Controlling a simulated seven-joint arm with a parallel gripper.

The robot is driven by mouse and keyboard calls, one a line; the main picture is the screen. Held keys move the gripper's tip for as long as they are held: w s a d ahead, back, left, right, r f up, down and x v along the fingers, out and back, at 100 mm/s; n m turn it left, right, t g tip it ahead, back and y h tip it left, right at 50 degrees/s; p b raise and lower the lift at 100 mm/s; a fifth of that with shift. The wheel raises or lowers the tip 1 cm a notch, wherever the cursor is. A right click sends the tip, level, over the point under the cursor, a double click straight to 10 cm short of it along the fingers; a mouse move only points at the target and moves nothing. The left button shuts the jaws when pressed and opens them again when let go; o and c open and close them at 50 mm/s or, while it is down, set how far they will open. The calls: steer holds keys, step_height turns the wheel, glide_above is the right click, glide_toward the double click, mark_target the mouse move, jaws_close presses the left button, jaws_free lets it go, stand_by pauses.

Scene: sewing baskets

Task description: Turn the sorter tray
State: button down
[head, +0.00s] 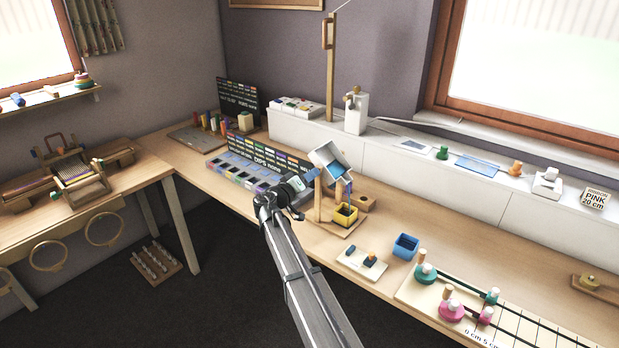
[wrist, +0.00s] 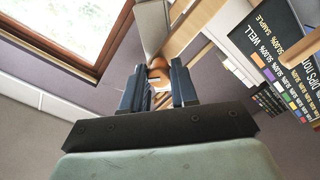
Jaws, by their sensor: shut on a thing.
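The sorter tray (head: 325,154), a pale open box with blue inside, sits steeply tilted on a wooden stand (head: 321,212). My gripper (head: 312,175) is at the tray's near left side. In the wrist view my gripper (wrist: 157,90) has its two dark fingers on either side of a round brown wooden knob (wrist: 158,66), and it is shut on it. A pale panel (wrist: 151,28), which looks like the tray's side, rises just beyond the knob. The exact finger contact is partly hidden in the head view.
A blue bin (head: 405,246) stands farther right, near a small pale board (head: 361,263) with dark pieces. A compartment tray (head: 240,172) and a black chart (head: 268,154) are to the left.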

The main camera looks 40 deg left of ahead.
steer(key=c, duration=0.9)
jaws_free()
steer(key=s, duration=1.4)
